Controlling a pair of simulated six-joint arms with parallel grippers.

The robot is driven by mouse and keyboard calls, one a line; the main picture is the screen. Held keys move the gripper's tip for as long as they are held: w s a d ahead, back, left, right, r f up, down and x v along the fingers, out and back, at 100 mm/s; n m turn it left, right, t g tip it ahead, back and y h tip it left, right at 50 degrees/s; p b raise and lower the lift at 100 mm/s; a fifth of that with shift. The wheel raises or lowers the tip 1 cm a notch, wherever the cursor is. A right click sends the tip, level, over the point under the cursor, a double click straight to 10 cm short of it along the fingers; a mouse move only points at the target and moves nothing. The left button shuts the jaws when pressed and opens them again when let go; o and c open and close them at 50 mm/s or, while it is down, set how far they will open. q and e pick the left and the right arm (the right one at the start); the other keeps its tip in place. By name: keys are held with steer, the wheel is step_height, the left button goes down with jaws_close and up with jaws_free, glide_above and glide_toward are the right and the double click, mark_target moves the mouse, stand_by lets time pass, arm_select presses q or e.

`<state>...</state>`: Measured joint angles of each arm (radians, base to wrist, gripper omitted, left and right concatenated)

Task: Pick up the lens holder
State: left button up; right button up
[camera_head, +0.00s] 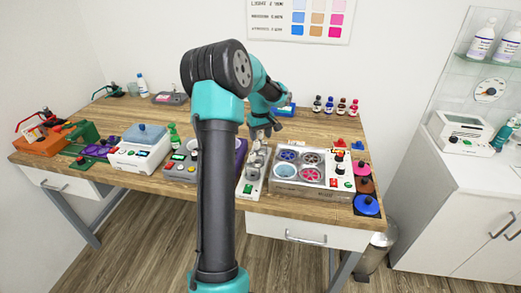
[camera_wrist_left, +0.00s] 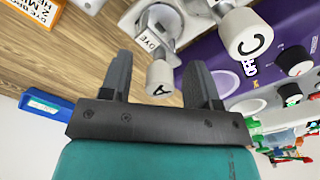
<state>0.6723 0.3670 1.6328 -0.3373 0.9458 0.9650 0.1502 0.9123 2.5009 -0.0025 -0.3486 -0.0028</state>
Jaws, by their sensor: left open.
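My left gripper (camera_head: 265,133) is open above the middle of the wooden bench, at the end of the teal and black arm. In the left wrist view its two dark fingers (camera_wrist_left: 159,62) point at a white cylinder marked A (camera_wrist_left: 160,80), which shows between them; I cannot tell whether they touch it. A second white cylinder marked C (camera_wrist_left: 247,36) is at the upper right, outside the fingers. Both look like tops of lens holders, but I cannot tell which one is meant. A narrow white unit (camera_head: 248,186) stands below the gripper. My right gripper is not in view.
A purple-sided machine (camera_wrist_left: 208,62) with knobs is close by the fingers. A clear-topped unit with coloured wheels (camera_head: 300,185) stands to the right, a white box with a blue lid (camera_head: 140,155) to the left. Small dropper bottles (camera_head: 329,106) line the back.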

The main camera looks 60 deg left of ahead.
arm_select(q)
steer(key=shift+c, duration=0.4)
jaws_close()
step_height(320, 180, up, 10)
stand_by(0.8)
stand_by(0.4)
